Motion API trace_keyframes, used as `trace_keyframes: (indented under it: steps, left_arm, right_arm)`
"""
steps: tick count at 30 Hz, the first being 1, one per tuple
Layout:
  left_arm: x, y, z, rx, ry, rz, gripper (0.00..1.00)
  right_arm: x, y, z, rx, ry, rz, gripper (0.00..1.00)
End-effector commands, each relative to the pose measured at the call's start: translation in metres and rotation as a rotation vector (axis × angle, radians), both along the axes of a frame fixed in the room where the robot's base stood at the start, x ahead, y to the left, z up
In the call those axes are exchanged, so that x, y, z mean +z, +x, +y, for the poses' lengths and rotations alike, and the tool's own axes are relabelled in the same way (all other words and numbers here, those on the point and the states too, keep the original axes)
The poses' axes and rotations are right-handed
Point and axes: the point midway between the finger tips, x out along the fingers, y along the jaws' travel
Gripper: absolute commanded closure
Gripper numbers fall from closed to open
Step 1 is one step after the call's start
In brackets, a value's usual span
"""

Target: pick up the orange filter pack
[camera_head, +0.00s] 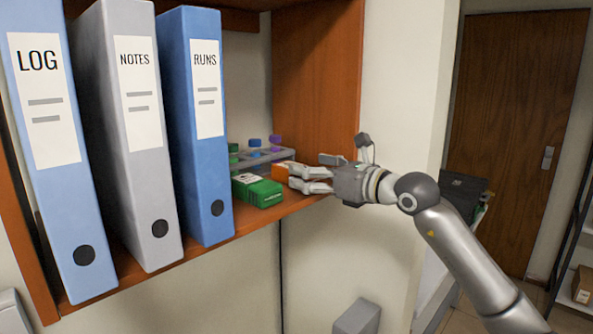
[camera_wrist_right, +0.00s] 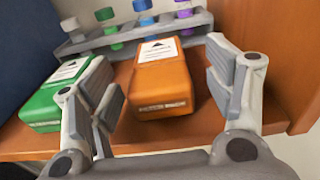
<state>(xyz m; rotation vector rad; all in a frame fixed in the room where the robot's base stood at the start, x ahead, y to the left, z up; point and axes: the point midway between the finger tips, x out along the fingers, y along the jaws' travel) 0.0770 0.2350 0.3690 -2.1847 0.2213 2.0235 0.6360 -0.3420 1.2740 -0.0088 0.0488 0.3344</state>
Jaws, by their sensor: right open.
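The orange filter pack (camera_wrist_right: 162,85) lies on the shelf with a white label on its top, in the middle of the right wrist view. In the head view only a small part of the orange pack (camera_head: 281,172) shows beside my right gripper's fingers. My right gripper (camera_wrist_right: 165,95) is open, with one finger on each side of the pack's near part. The left finger lies between the orange pack and a green pack; a gap shows on the right side. In the head view my right gripper (camera_head: 312,174) reaches in from the right. My left gripper is not in view.
The green pack (camera_wrist_right: 65,95) lies close on the left. A grey rack (camera_wrist_right: 130,36) with several coloured-capped tubes stands behind. The shelf's wooden side wall (camera_wrist_right: 275,50) is close on the right. Blue and grey binders, including the RUNS binder (camera_head: 205,130), stand left.

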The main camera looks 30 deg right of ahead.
Motion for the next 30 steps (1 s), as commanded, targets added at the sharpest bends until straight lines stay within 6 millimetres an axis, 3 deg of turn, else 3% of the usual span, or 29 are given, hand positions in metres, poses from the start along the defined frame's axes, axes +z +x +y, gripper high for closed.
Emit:
trace_keyframes:
  steps: [3, 9, 18, 30]
  left_arm:
    - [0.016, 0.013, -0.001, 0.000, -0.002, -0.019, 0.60]
    - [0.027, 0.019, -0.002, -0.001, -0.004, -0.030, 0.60]
    - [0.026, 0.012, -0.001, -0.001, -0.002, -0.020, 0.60]
    - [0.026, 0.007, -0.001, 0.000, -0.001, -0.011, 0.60]
  right_arm:
    - [0.002, 0.015, 0.007, 0.002, 0.003, 0.003, 0.25]
    - [-0.002, 0.038, 0.016, 0.002, 0.003, 0.001, 0.25]
    - [-0.005, 0.042, 0.017, 0.001, 0.000, 0.001, 0.25]
    - [-0.005, 0.042, 0.017, 0.001, 0.000, 0.001, 0.76]
